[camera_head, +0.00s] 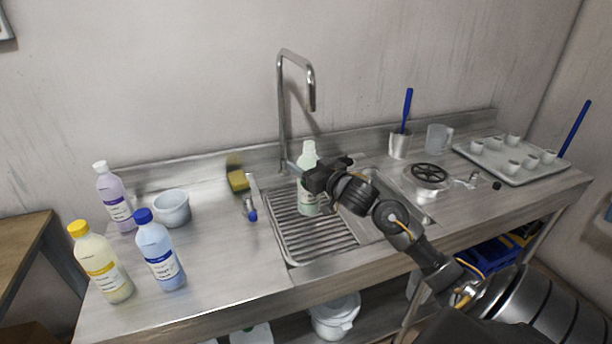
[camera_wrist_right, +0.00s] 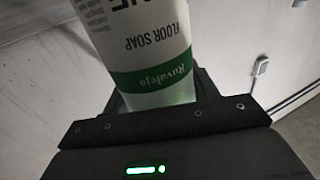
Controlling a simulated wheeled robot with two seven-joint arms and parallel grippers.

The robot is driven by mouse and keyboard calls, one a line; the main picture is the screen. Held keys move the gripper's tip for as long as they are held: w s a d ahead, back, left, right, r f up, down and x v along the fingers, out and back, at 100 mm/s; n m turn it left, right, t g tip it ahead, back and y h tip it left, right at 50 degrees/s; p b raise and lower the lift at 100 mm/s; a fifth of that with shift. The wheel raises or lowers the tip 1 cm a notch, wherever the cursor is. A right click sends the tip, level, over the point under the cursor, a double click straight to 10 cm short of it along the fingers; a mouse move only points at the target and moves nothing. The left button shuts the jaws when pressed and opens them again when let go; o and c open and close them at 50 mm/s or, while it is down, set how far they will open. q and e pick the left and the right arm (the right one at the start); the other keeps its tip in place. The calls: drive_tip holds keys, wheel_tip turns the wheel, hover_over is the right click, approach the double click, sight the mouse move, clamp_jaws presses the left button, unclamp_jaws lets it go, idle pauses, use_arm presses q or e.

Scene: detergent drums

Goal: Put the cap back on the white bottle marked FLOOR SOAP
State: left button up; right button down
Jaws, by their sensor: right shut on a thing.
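The white bottle with a green band (camera_head: 308,160) is upright over the ribbed drainboard beside the tap. Its label reads FLOOR SOAP, upside down, in the right wrist view (camera_wrist_right: 150,45). My right gripper (camera_head: 318,180) is shut on the bottle, and its dark jaws show at the bottle's side in the wrist view (camera_wrist_right: 160,105). The bottle's top looks pale; I cannot tell whether that is a cap or a bare neck. I cannot pick out a loose cap for certain; a small black round piece (camera_head: 496,185) lies on the right of the counter. My left gripper is out of view.
Purple (camera_head: 115,200), yellow (camera_head: 102,265) and blue (camera_head: 160,252) bottles stand at left by a white bowl (camera_head: 172,208). A tray of cups (camera_head: 512,176) is at right.

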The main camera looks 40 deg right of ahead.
idle(0.3)
drive_tip(key=shift+w+d+f, duration=0.15)
drive_tip(key=shift+d+f, duration=0.1)
drive_tip(key=shift+f, duration=0.05)
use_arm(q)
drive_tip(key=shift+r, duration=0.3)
use_arm(e)
wheel_tip(320, 180, down, 3)
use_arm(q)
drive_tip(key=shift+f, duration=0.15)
use_arm(e)
drive_tip(key=shift+f, duration=0.6)
drive_tip(key=shift+c, duration=2.1)
unclamp_jaws()
